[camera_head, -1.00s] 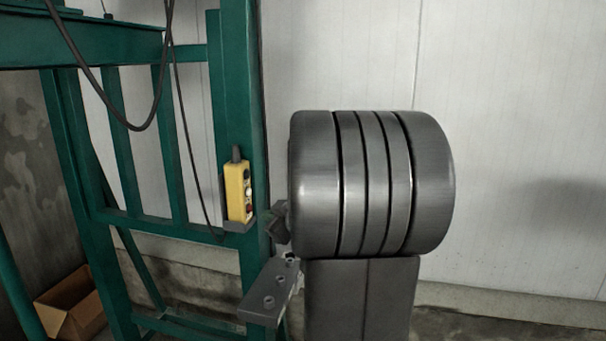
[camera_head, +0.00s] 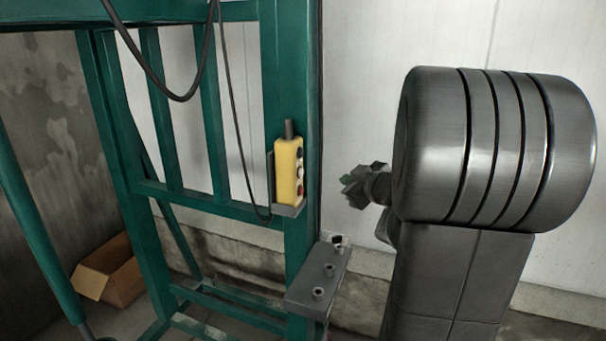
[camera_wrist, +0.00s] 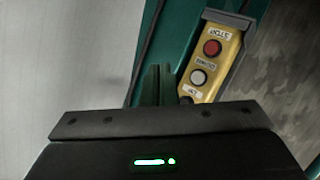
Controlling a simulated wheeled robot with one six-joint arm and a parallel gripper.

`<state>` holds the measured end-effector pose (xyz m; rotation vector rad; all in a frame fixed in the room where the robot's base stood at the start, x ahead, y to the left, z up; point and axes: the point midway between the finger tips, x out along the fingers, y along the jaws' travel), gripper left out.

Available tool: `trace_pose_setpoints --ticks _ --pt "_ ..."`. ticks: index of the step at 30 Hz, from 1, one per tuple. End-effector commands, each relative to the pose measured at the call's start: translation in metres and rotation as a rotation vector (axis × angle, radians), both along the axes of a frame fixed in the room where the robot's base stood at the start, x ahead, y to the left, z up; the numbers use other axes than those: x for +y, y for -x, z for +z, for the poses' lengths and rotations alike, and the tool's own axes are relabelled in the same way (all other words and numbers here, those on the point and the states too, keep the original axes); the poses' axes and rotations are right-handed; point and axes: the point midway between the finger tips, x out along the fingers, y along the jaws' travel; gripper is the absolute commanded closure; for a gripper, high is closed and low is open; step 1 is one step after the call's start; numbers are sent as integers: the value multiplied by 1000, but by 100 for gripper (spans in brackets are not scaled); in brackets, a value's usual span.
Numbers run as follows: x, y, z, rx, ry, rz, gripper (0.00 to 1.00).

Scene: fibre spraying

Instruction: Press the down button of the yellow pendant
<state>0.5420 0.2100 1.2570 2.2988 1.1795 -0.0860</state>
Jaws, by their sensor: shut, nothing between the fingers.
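The yellow pendant (camera_head: 288,172) stands upright in a grey holder on a green post, left of my arm. In the wrist view the pendant (camera_wrist: 228,65) appears upside down, with a red button (camera_wrist: 211,47) by the STOP label. A white button (camera_wrist: 198,77) sits by the DOWN label. A dark button (camera_wrist: 185,100) by the UP label is partly hidden by my gripper body. My gripper (camera_head: 352,186) is right of the pendant in the head view, apart from it. In the wrist view my gripper's fingers (camera_wrist: 158,84) are together and empty, left of the buttons.
A grey bracket (camera_head: 318,282) with several round studs sticks out below the pendant. A black cable (camera_head: 238,130) hangs left of the post. A cardboard box (camera_head: 108,272) lies on the floor at lower left. A pale panelled wall (camera_head: 350,60) stands behind.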

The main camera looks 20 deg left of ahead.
Motion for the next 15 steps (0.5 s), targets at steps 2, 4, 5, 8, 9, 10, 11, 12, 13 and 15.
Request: trace_pose_setpoints --ticks 2,4,5,8,9,10,11,12,13,15 --pt "9 1 -3 -2 -1 4 100" --pt "18 2 -4 -2 0 5 100" --pt "22 2 -4 -3 -1 5 100" --pt "37 3 -4 -3 -1 5 100" --pt "43 3 -4 -3 1 5 100" --pt "47 3 -4 -3 -1 5 100" --pt "51 4 -4 -3 -1 5 100" --pt "56 4 -3 -2 -1 4 100" --pt "60 4 -2 -2 -1 4 100" --pt "67 4 -1 -1 -1 3 100"
